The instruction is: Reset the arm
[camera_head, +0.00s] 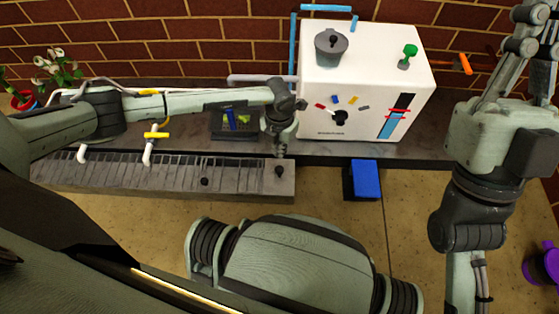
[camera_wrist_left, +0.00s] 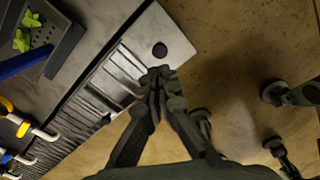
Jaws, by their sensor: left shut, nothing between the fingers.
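My left arm reaches in from the left across the grey workbench in the head view. Its gripper (camera_head: 280,150) points down over the right end of the slotted grey strip (camera_head: 230,178), just left of the white box. In the left wrist view the left gripper's fingers (camera_wrist_left: 160,82) are together and empty, beside the strip's end with its dark round knob (camera_wrist_left: 160,50). My right arm rises at the right edge of the head view. Its gripper (camera_head: 535,45) is partly cut off at the upper right, so its opening is unclear.
The white box (camera_head: 350,70) bears a grey pot (camera_head: 331,47) and a green knob (camera_head: 408,55). A blue-topped block (camera_head: 365,180) stands before it. A dark tray (camera_head: 232,133) and white pipes with yellow parts (camera_head: 153,136) are left. A purple object (camera_head: 545,262) is far right.

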